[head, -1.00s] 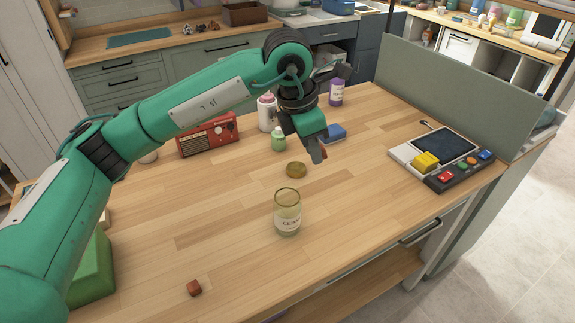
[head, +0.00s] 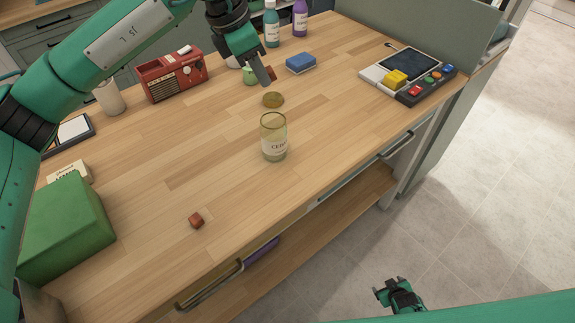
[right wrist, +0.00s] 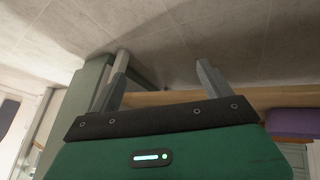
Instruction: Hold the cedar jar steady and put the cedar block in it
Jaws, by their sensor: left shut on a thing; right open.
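The cedar jar (head: 274,139), clear glass with a pale label, stands upright and open on the wooden table in the head view. The reddish-brown cedar block (head: 196,220) lies left of it, nearer the front edge. A round golden-brown lid (head: 273,99) lies behind the jar. My left gripper (head: 268,76) is above the table behind the lid, apart from the jar. It is shut on a small reddish-brown thing at its tips, too small to identify. My right gripper (head: 388,285) is open and empty, off the table's front; its fingers show in the right wrist view (right wrist: 163,75).
A green box (head: 62,228) stands at the left and a red radio (head: 170,75) at the back left. A blue sponge (head: 300,63) and a device with coloured buttons (head: 410,78) are behind and right. The table around jar and block is clear.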

